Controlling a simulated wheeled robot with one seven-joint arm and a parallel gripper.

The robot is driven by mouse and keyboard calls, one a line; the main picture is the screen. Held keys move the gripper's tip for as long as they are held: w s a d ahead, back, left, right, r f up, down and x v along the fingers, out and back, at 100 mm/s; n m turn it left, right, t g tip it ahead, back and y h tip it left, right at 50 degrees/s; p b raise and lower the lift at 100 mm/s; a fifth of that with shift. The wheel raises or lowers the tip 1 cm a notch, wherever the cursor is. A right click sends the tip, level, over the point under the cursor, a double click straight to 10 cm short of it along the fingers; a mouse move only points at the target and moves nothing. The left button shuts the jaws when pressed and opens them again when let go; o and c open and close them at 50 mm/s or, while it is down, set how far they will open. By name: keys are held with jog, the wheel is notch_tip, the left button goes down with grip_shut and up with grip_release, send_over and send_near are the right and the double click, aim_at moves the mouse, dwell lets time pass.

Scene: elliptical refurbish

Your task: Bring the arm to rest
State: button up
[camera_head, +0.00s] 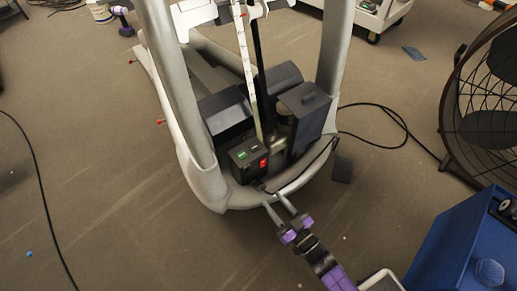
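My gripper (273,200) is at the bottom middle of the head view, at the end of my purple and black arm. Its two grey fingers point up and slightly left, with a small gap between them. I see nothing held there. The fingertips overlap in view the front rim of the grey elliptical machine (212,190); I cannot tell whether they touch it. Just beyond them is a black box (250,158) with a red switch and a green label, inside the machine's curved frame.
A large black fan (487,95) stands at right, above a blue box (455,245) at lower right. Black cables (35,165) cross the floor on both sides. A white cart (365,18) stands at the back. The carpet at left is mostly clear.

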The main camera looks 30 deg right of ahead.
notch_tip(320, 180, up, 6)
jog(key=d+h, duration=0.2)
jog(key=s+a+r+m+g, duration=0.2)
jog(key=s+a+r+g, duration=0.1)
jog(key=s+r, duration=2.15)
notch_tip(320, 180, up, 32)
jog(key=p, duration=3.3)
jog(key=shift+s+a+h+p, duration=0.15)
jog(key=shift+s+h+p, duration=0.15)
jog(key=shift+p, duration=0.1)
